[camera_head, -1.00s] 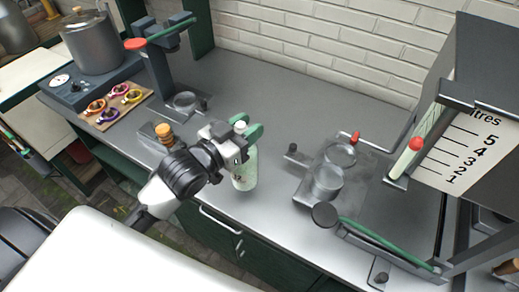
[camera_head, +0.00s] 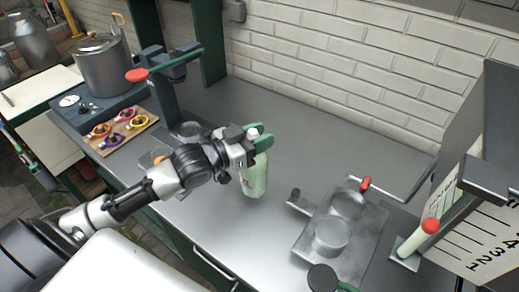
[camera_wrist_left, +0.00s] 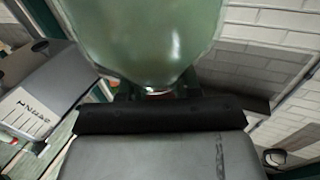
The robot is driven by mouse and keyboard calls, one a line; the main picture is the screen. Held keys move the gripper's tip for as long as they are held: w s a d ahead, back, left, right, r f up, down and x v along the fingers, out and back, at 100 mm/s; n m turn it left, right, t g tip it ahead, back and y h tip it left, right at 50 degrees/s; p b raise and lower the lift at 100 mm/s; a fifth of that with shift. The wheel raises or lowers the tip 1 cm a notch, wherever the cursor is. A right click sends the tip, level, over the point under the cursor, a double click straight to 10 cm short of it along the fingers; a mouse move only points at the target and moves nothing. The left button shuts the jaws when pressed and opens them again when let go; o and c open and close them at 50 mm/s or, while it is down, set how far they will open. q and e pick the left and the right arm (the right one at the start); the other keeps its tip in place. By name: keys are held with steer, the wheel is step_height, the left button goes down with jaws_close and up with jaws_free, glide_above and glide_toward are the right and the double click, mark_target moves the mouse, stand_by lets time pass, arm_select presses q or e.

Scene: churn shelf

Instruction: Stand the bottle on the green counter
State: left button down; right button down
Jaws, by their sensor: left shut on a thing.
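A pale green bottle (camera_head: 254,178) with a white cap is upright in the head view, over the steel top of the green-fronted counter (camera_head: 215,228). I cannot tell whether its base touches the top. My left gripper (camera_head: 259,141), with green fingers, is shut on the bottle's upper part, just below the cap. In the left wrist view the bottle (camera_wrist_left: 145,40) fills the upper middle, close to the camera. My right gripper is in neither view.
A steel plate with round pans (camera_head: 332,236) lies right of the bottle. A red-topped tube (camera_head: 422,236) and scale board stand farther right. A board of coloured rings (camera_head: 119,131) and a metal pot (camera_head: 103,66) are left. Bare steel lies behind the bottle.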

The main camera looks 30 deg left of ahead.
arm_select(q)
step_height(320, 180, down, 3)
steer(key=shift+f, duration=0.3)
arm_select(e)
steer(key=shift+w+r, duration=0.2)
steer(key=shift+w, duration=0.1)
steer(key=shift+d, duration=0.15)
arm_select(q)
steer(key=c, duration=1.2)
jaws_free()
steer(key=shift+f, duration=0.25)
steer(key=o, duration=0.4)
steer(key=shift+o, duration=0.2)
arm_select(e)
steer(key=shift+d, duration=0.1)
arm_select(q)
steer(key=shift+s+r, duration=0.1)
